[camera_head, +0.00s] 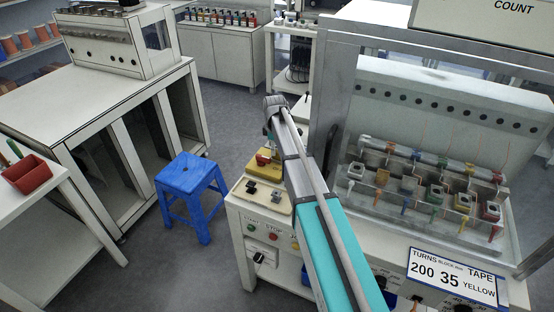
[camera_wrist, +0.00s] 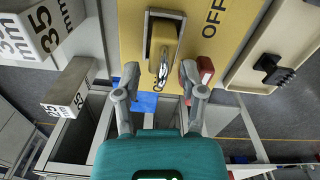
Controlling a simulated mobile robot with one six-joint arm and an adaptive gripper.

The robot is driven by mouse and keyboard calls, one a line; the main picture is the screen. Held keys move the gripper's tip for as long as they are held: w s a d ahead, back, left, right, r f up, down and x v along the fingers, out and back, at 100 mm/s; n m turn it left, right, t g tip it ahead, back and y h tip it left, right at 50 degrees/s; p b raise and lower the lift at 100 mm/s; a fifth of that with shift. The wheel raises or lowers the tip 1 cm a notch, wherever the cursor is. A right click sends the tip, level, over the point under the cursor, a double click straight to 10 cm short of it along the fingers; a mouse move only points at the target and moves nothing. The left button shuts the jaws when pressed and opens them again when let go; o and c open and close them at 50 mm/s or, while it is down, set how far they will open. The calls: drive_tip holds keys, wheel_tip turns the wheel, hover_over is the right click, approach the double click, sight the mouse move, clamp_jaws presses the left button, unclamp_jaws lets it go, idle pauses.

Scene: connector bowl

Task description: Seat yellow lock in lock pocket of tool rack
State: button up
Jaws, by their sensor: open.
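In the wrist view the yellow lock (camera_wrist: 164,38) lies in a grey-rimmed rectangular pocket (camera_wrist: 180,18) of the yellow tool rack (camera_wrist: 208,48). Its metal shackle (camera_wrist: 162,74) points toward my gripper (camera_wrist: 158,72). My gripper is open, with one finger on each side of the shackle and visible gaps to it. How deep the lock sits cannot be told.
A red block (camera_wrist: 205,70) is close to the right finger. A black clip (camera_wrist: 272,68) sits on a pale plate at right. A blue stool (camera_head: 190,177) stands on the floor left of the rack.

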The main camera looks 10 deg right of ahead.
drive_tip(key=shift+f+b, duration=0.75)
drive_tip(key=shift+f, duration=0.3)
clamp_jaws()
